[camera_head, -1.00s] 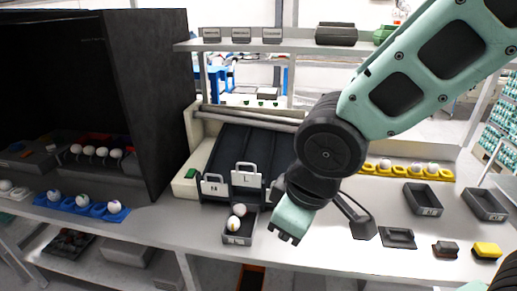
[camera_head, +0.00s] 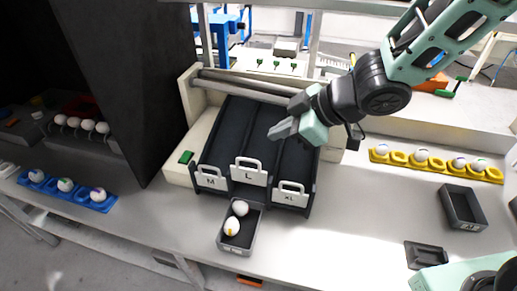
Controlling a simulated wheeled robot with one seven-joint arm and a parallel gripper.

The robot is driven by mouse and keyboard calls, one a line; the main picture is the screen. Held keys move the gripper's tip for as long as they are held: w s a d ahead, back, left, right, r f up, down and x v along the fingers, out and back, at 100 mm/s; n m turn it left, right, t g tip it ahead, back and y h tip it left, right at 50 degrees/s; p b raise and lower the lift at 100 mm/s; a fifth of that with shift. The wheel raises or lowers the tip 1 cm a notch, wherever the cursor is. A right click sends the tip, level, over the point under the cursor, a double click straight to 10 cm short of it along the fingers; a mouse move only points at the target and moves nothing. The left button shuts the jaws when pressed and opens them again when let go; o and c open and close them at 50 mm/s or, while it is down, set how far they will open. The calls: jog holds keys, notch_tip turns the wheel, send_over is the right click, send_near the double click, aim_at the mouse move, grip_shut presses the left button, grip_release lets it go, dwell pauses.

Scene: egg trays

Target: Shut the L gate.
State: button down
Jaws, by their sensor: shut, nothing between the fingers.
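The L gate (camera_head: 249,172) is a white plate with a loop handle at the front end of the middle lane of the dark sorter (camera_head: 233,125). It sits higher than the M gate (camera_head: 211,180) on its left and the XL gate (camera_head: 290,195) on its right, so it looks raised. A dark tray (camera_head: 222,239) with two eggs (camera_head: 236,217) lies below the L gate. My gripper (camera_head: 273,133) is shut and empty. It is above and behind the L gate in the picture, over the right part of the lanes, apart from the gate.
A tall black panel (camera_head: 115,80) stands left of the sorter. A yellow egg holder (camera_head: 436,165) and dark trays (camera_head: 463,207) are at the right.

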jog(key=b, duration=0.1)
send_near(240, 158)
jog(key=w+a, duration=0.1)
jog(key=a, duration=0.2)
jog(key=f, duration=0.2)
jog(key=shift+w+d+f, duration=0.3)
jog(key=shift+w+f, duration=0.05)
jog(key=shift+f, duration=0.05)
jog(key=shift+w+f, duration=0.15)
jog(key=shift+f, duration=0.45)
